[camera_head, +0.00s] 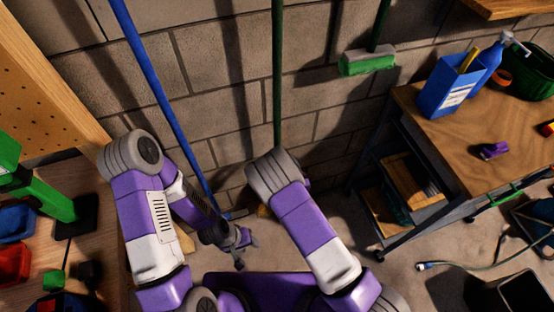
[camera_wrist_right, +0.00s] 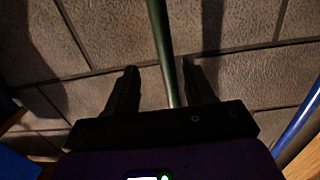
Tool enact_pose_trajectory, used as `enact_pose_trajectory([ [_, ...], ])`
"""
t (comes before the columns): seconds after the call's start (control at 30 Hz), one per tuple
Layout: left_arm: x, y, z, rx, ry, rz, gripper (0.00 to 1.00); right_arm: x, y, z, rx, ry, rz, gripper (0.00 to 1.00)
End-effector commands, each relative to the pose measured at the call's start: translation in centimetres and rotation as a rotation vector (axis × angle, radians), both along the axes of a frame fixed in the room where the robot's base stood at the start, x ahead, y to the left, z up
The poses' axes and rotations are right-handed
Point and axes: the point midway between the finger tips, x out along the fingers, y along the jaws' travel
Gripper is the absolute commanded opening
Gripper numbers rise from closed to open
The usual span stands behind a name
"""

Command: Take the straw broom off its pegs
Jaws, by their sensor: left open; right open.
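A long dark green handle (camera_head: 277,75) hangs upright against the block wall in the head view. A small tan patch (camera_head: 263,211) low by my right arm may be the straw head; most of the lower part is hidden by that arm. The pegs are not visible. In the right wrist view, the green handle (camera_wrist_right: 161,45) runs between the spread fingers of my right gripper (camera_wrist_right: 158,68), which is open. Contact cannot be told. In the head view, my right gripper is hidden behind its arm. My left gripper (camera_head: 241,253) is open and empty, low near the floor.
A blue handle (camera_head: 150,70) leans left of the green one. A green-and-grey brush head (camera_head: 367,62) hangs to the right. A wooden workbench (camera_head: 430,125) with a blue box (camera_head: 447,88) stands at right. A pegboard (camera_head: 40,95) and shelf items are at left.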

Motion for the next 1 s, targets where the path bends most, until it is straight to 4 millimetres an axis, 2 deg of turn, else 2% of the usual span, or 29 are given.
enact_pose_trajectory([
  [0.17, 0.0, 0.0, -0.4, 0.000, -0.001, 0.000, 0.43, 1.1, 1.3, 1.0, 0.004, -0.060, 0.035, 0.53],
  [0.6, 0.0, 0.0, -1.9, 0.000, -0.001, 0.000, 0.43, 6.7, 2.8, 0.6, 0.003, -0.056, 0.033, 0.53],
  [0.93, 0.0, 0.0, -1.9, 0.000, 0.000, 0.000, 0.43, 7.3, 3.0, 0.7, 0.003, -0.053, 0.031, 0.53],
  [1.0, 0.0, 0.0, -1.9, 0.000, -0.001, 0.000, 0.43, 7.3, 2.9, 0.7, 0.003, -0.053, 0.031, 0.42],
])
